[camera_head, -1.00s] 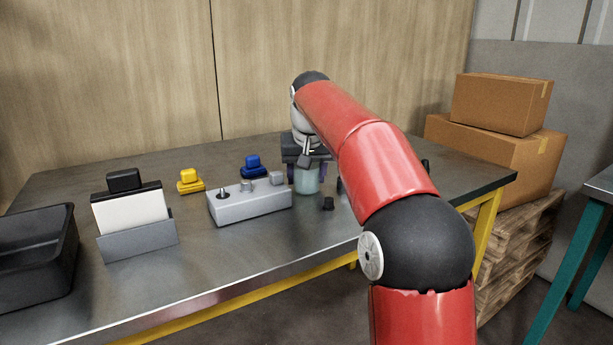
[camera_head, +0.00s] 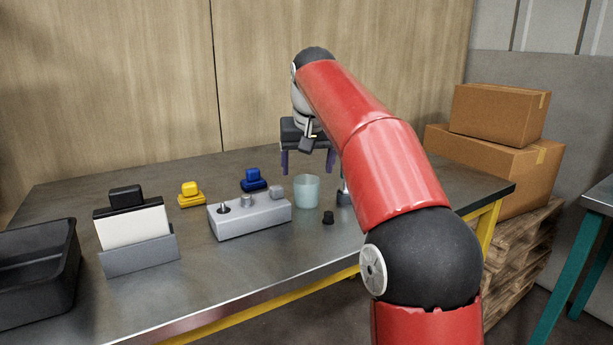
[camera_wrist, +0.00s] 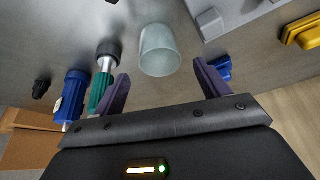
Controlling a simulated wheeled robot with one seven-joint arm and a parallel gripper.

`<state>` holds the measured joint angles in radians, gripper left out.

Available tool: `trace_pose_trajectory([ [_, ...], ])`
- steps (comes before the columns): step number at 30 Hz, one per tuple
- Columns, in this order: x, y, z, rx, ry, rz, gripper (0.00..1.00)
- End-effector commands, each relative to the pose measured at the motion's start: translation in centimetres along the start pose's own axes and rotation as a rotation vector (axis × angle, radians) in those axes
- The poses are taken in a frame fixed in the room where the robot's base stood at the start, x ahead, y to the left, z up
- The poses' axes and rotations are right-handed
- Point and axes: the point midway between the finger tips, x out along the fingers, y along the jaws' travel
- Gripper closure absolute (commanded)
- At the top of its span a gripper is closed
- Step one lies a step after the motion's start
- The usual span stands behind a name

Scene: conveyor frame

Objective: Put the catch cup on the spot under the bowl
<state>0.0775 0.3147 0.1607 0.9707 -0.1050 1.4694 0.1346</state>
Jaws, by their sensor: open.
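The catch cup, a translucent pale-teal cup (camera_head: 307,191), stands upright on the metal table, just right of a grey control box. It also shows in the wrist view (camera_wrist: 160,51), ahead of the fingers. My gripper (camera_head: 308,166) is open and empty above the cup, its two dark purple fingers spread wide. In the wrist view my gripper (camera_wrist: 161,78) has a finger to each side of the cup, apart from it. I cannot make out the bowl or the spot under it; my arm covers part of the table.
The grey control box (camera_head: 250,217) is close to the cup's left. A small black knob-like piece (camera_head: 328,217) lies in front of the cup. Blue-handled (camera_wrist: 72,98) and green-handled (camera_wrist: 100,88) tools stand nearby. Yellow (camera_head: 190,195) and blue (camera_head: 253,180) pieces are farther left.

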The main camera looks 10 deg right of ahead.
Motion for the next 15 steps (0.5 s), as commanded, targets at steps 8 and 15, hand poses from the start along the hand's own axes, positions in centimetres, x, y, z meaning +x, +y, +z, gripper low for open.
trace_pose_trajectory([
  [8,-4.2,0.0,-0.1,0.000,0.000,0.000,0.25],
  [15,-4.7,0.0,0.0,0.000,0.000,0.000,0.25],
])
